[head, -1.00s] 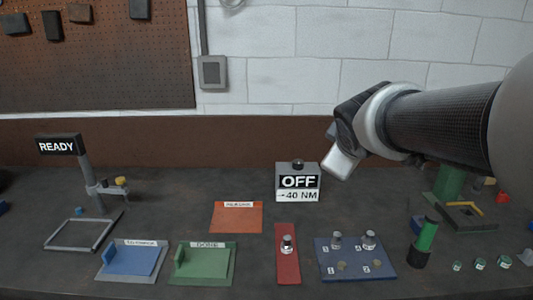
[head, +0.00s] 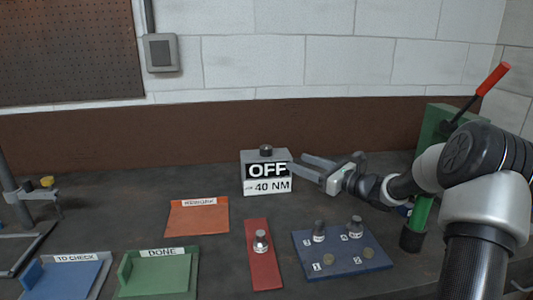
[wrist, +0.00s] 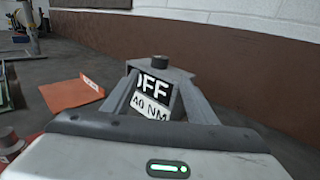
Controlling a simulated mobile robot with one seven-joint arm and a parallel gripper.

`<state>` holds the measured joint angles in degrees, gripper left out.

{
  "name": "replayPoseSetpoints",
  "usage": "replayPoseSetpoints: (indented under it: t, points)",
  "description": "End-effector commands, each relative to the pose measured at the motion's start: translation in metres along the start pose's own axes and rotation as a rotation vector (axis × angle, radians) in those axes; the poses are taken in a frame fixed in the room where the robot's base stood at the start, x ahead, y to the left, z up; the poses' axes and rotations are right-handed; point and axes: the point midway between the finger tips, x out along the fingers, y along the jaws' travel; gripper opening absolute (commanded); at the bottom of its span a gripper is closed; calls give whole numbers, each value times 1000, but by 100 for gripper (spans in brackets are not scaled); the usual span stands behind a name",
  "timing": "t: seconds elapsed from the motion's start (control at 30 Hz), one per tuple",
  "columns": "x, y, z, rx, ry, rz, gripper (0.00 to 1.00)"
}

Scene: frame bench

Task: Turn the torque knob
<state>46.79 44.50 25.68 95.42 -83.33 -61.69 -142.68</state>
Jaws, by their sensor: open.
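The torque box (head: 266,172) is a grey unit at the back of the bench, with a dark knob (head: 266,150) on its top. Its front reads "OFF" and "40 NM". The box (wrist: 152,93) and knob (wrist: 159,62) also show in the wrist view, framed between my two fingers. My gripper (head: 302,168) is open and empty, just right of the box in the head view, its fingers pointing left toward it. In the wrist view the fingers cover parts of the box's sides and display. I cannot tell whether they touch it.
An orange tray (head: 197,215), a green "DONE" tray (head: 157,275) and a blue "TO CHECK" tray (head: 65,277) lie at the left front. A red strip (head: 263,270) and a blue board (head: 340,250) bear small metal pieces. A green lever press (head: 434,130) stands at the right.

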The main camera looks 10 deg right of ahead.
Motion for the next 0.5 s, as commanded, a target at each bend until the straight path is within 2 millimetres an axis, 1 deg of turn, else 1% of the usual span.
replayPoseSetpoints:
  t: [0.03,0.1,0.5]
  points:
    - [11,2,0,3,-1,4,52]
    - [26,1,0,2,-1,4,52]
    - [113,1,0,4,0,1,52]
